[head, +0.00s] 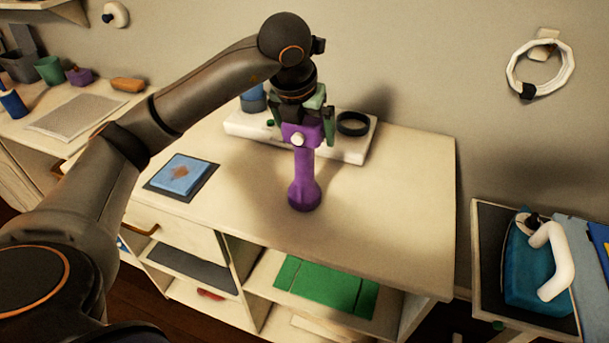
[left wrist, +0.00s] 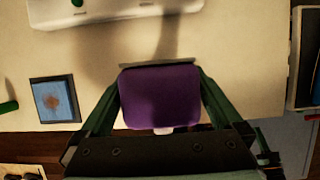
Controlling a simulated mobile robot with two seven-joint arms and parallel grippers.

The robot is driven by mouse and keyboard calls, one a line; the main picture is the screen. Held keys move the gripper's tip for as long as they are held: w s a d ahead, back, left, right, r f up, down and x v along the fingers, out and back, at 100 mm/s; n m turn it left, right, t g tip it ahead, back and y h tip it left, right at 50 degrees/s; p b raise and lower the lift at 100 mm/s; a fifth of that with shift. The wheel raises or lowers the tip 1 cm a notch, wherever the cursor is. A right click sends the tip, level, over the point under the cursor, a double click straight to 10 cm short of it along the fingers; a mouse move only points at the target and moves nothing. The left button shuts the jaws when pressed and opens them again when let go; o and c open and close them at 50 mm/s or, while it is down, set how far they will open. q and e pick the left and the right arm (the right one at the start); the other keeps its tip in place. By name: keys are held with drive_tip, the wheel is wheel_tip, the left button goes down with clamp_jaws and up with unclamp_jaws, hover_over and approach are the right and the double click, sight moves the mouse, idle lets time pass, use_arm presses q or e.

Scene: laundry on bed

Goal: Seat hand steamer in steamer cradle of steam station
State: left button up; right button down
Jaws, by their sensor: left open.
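The purple hand steamer (head: 303,172) stands upright on the table top, its wide foot down and its head at the top. A small white knob shows on its near side. My left gripper (head: 300,126) is above it, pointing down, with its green fingers open on either side of the steamer's head. In the left wrist view the purple head (left wrist: 160,95) fills the space between the fingers. The white steam station (head: 245,125) stands behind the steamer against the wall. A dark ring (head: 353,123), seemingly its cradle, looks empty. My right gripper is not in view.
A blue tank-like piece (head: 253,101) is at the station's left end, partly hidden by my arm. A blue pad (head: 180,175) lies on a dark mat at left. The table's right side is clear. A blue iron (head: 530,262) sits on the right-hand board.

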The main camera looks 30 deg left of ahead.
use_arm(q)
drive_tip(key=shift+f, duration=0.25)
drive_tip(key=shift+w+r, duration=0.1)
clamp_jaws()
idle(0.6)
